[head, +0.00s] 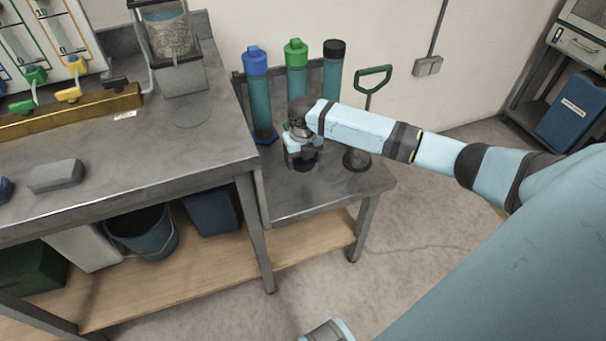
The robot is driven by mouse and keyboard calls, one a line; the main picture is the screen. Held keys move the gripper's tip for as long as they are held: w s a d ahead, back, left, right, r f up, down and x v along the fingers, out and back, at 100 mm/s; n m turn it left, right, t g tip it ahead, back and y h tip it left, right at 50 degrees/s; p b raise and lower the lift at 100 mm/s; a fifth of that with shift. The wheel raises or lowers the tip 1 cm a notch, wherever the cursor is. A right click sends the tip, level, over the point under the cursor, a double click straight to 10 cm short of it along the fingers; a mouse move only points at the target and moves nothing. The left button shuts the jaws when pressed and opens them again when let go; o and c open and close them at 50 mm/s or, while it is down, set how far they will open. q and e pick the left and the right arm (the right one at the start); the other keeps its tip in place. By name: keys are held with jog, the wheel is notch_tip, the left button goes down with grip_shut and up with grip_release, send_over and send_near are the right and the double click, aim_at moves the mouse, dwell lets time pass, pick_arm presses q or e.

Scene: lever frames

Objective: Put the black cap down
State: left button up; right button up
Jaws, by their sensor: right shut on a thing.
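My right gripper (304,160) points down over the small grey side table (300,207), in front of the bottles. It is shut on a small dark thing, the black cap (305,167), which shows only partly between and below the fingers. I cannot tell whether the cap touches the table top. Behind stand three tall teal bottles: one with a blue cap (256,60), one with a green cap (295,52), and one with a flat black top (334,48) without a knob like the others.
A green-handled tool (374,80) with a dark round base (356,160) stands right of the gripper. The larger workbench (150,160) adjoins at left, with a grey block (55,176) on it. The side table's front part is clear.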

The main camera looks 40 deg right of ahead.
aim_at(303, 179)
notch_tip(303, 179, down, 5)
jog(key=shift+r+b, duration=0.15)
jog(key=shift+b, duration=0.4)
jog(key=shift+f, duration=0.4)
jog(key=o, duration=0.9)
jog(key=shift+f, duration=0.1)
pick_arm(q)
jog(key=shift+f, duration=0.1)
